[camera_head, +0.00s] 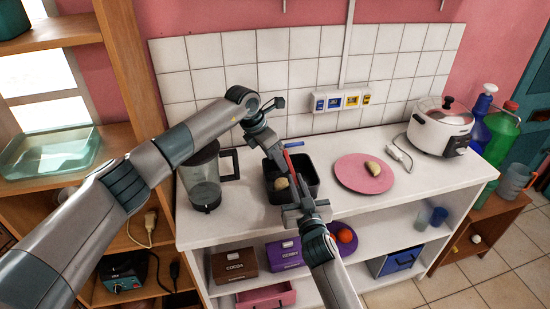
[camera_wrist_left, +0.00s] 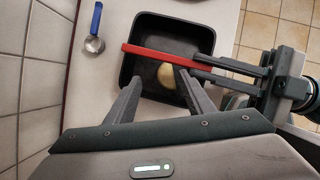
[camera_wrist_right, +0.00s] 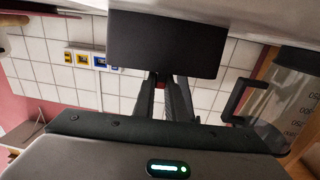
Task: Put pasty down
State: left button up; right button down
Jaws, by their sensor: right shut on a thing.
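A pale pasty (camera_head: 281,183) lies in the black square pan (camera_head: 312,177) on the white counter; it also shows in the left wrist view (camera_wrist_left: 166,75). Another pasty (camera_head: 373,168) lies on the pink plate (camera_head: 350,180) to the right. My left gripper (camera_wrist_left: 160,75) is open above the pan, its fingertips apart on either side of the pasty in view; contact cannot be told. My right gripper (camera_wrist_right: 163,80) is at the pan's front side, shut on a red bar (camera_wrist_left: 160,56) that crosses over the pan. Whether the bar is fixed to the pan is unclear.
A blender jug (camera_head: 205,180) stands left of the pan. A blue-handled metal scoop (camera_wrist_left: 95,30) lies beside the pan. A white rice cooker (camera_head: 437,128) and bottles stand at the right. The counter between pan and plate is clear.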

pick_arm(q)
jog(key=shift+r, duration=0.1)
jog(key=v, duration=1.3)
jog(key=shift+d, duration=0.2)
jog(key=shift+w+r, duration=0.1)
pick_arm(e)
jog(key=c, duration=1.7)
grip_release()
jog(key=v, duration=1.2)
jog(key=shift+f, duration=0.1)
